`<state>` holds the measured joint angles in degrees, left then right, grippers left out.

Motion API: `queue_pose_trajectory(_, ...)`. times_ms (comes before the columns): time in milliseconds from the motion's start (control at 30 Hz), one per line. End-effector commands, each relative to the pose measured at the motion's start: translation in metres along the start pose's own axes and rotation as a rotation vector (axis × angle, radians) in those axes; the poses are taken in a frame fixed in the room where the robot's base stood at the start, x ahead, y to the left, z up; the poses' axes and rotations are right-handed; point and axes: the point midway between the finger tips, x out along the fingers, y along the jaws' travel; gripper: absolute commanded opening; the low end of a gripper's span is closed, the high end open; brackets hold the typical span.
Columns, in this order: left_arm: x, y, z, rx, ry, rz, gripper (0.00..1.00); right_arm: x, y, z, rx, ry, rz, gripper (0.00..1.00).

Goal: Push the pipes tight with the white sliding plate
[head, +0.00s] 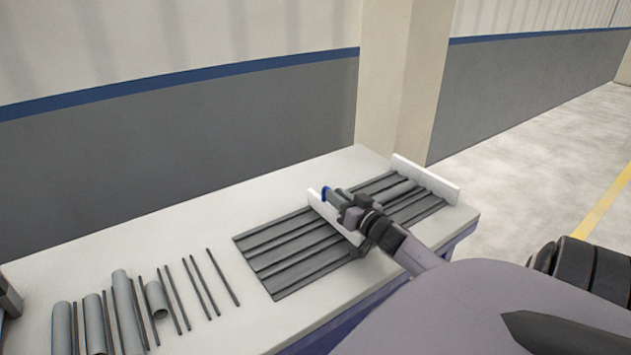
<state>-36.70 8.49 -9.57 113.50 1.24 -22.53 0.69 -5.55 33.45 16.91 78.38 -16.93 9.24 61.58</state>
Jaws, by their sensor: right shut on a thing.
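The white sliding plate (350,235) stands across the grey ribbed rack (290,252), near its middle. My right gripper (331,198) is shut on the plate's upper edge, and its wrist hides part of the plate. Several grey pipes (386,190) lie in the rack between the sliding plate and the white end plate (428,178) at the right. How closely the pipes touch the plates is hard to tell. The rack's left half shows empty grooves. At the left picture edge a grey part, seemingly my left gripper (9,298), is cut off.
Several loose pipes and thin rods (120,310) lie on the left part of the pale table (190,225). The table top between them and the rack is clear. A grey wall and pillar (388,80) stand behind the table.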

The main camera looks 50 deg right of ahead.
Motion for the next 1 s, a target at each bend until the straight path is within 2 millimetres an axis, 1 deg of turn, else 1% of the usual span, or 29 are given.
queue_pose_trajectory(33,0.0,0.0,0.0,0.0,0.0,0.0,0.61,0.0,0.009,-0.003,-0.003,0.001,0.002,0.0)
queue_pose_trajectory(200,-0.001,0.001,0.0,-0.003,-0.001,-0.001,0.61,0.0,0.022,-0.006,-0.002,0.002,0.001,0.0)
queue_pose_trajectory(333,-0.001,0.001,0.0,-0.005,-0.001,0.0,0.61,0.0,0.025,-0.006,0.0,0.001,0.001,0.0)
queue_pose_trajectory(633,-0.001,0.002,-0.001,-0.006,-0.001,0.001,0.61,0.0,0.025,-0.005,0.0,0.001,0.001,0.0)
queue_pose_trajectory(667,-0.001,0.002,-0.001,-0.006,-0.001,0.001,0.61,0.0,0.025,-0.005,0.0,0.001,0.001,0.29)
queue_pose_trajectory(700,-0.001,0.002,-0.001,-0.006,-0.001,0.001,0.61,0.0,0.025,-0.005,0.0,0.001,0.001,0.4)
queue_pose_trajectory(1000,-0.001,0.003,-0.001,-0.006,-0.001,0.003,0.61,-0.001,0.025,-0.005,0.0,0.0,0.0,0.4)
